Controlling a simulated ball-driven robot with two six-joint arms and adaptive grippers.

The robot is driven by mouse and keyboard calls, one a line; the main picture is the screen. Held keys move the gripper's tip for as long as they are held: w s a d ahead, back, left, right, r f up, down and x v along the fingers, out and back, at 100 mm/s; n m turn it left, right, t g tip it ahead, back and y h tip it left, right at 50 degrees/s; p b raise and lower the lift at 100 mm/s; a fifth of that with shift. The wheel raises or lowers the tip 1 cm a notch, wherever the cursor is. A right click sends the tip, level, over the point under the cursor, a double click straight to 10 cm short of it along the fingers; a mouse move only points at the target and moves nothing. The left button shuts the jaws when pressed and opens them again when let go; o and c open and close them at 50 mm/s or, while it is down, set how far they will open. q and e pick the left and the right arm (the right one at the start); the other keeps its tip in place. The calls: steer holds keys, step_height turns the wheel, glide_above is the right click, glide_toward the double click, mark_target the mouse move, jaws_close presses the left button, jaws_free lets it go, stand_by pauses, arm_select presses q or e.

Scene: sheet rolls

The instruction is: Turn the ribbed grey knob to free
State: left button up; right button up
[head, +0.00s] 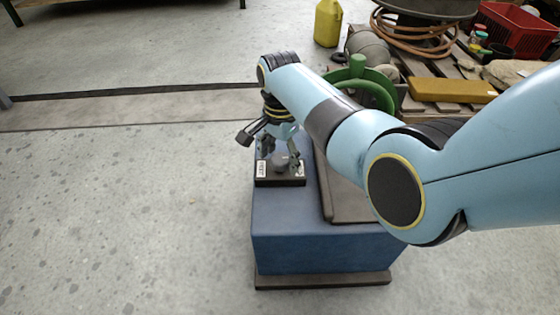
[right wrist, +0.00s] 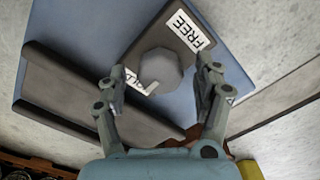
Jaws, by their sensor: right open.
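The grey knob (right wrist: 161,68) sits on a dark plate (right wrist: 165,35) on top of a blue box. In the right wrist view a white FREE label (right wrist: 187,32) lies beyond it at upper right. A second label (right wrist: 131,80) is partly hidden by a finger; only its last letters show. A small light tab (right wrist: 151,88) on the knob's edge points down and left, towards the second label's side. My right gripper (right wrist: 162,76) is open, with one finger on either side of the knob; I cannot tell whether they touch it. The knob also shows in the head view (head: 281,164).
The blue box (head: 300,238) carries a dark raised slab (head: 343,200) beside the plate. A green handwheel (head: 374,85) stands behind my right arm. A pallet with a yellow block (head: 452,90) and a red crate (head: 515,30) is at back right. The floor at left is clear.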

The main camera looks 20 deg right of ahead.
steer(key=shift+c, duration=0.4)
steer(key=shift+f, duration=0.1)
steer(key=c, duration=1.1)
